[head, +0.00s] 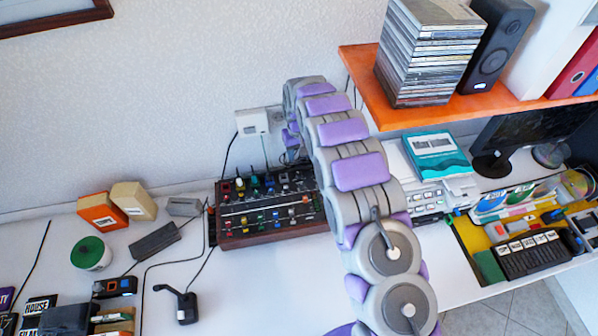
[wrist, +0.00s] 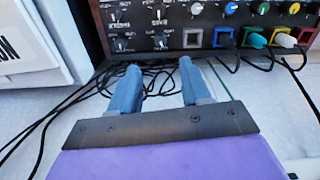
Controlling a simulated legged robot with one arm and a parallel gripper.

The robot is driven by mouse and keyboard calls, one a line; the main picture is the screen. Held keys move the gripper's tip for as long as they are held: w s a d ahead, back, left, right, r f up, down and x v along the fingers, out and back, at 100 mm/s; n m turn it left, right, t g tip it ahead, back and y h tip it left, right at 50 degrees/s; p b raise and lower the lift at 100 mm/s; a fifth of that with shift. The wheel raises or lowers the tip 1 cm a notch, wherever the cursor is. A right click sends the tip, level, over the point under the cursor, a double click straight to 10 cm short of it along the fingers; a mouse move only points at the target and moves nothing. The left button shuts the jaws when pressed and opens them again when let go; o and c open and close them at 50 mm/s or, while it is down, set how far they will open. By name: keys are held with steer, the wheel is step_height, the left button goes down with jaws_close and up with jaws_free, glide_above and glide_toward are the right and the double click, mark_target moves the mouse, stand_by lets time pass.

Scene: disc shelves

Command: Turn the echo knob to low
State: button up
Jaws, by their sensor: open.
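The mixer (head: 268,240) with rows of coloured knobs and buttons sits on the white desk by the wall in the head view. Its black panel (wrist: 172,25) fills the top of the wrist view, with dark small knobs on the left and white, blue, yellow and orange knobs to the right. The small labels appear upside down, and I cannot tell which knob is the echo knob. My gripper (wrist: 156,70) is open and empty. Its two blue-grey fingers point toward the panel's near edge, apart from the knobs. In the head view my arm hides the gripper.
Black cables (wrist: 75,112) lie around and under the fingers, and coloured plugs (wrist: 258,41) stick out at the right. A white box (wrist: 38,45) stands at left. An orange shelf (head: 460,112) with a disc stack (head: 425,55) overhangs the desk at right.

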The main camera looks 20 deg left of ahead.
mark_target(299, 173)
step_height(299, 173, down, 10)
steer(key=shift+f+b, duration=0.15)
steer(key=shift+b, duration=0.4)
steer(key=shift+c, duration=0.4)
jaws_close()
